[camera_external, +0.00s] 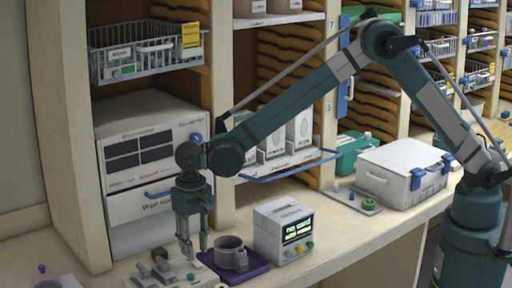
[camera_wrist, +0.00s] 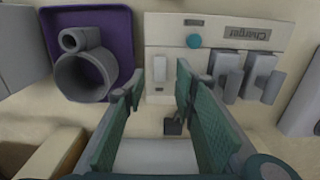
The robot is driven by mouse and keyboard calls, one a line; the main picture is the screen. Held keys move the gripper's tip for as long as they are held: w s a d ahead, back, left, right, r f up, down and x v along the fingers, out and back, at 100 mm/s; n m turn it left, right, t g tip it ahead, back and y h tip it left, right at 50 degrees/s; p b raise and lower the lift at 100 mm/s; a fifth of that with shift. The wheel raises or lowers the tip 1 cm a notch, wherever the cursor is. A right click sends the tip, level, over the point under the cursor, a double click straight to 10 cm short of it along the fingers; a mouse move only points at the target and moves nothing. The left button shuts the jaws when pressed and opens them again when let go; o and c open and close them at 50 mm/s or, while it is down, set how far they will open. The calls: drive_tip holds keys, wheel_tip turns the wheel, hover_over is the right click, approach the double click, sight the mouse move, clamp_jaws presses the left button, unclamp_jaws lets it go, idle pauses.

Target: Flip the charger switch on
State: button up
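The charger panel (camera_wrist: 215,55) shows in the wrist view as a cream plate with a "Charger" label that reads upside down. It carries a teal round button (camera_wrist: 193,41), a pale upright switch-like block (camera_wrist: 159,68) and two grey plug-like blocks (camera_wrist: 245,77) to the right. My gripper (camera_wrist: 160,88) is open, with the green-backed fingers apart and the pale block seen between the fingertips. I cannot tell whether a finger touches it. In the external view my gripper (camera_external: 195,252) points down over the counter at the charger (camera_external: 172,276), which is partly cut off by the lower edge.
A white case (camera_external: 390,181) is farther along the counter. Shelves with a wire basket (camera_external: 110,62) rise behind the arm.

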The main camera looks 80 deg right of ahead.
sight(196, 262)
drive_tip(key=shift+f, duration=2.1)
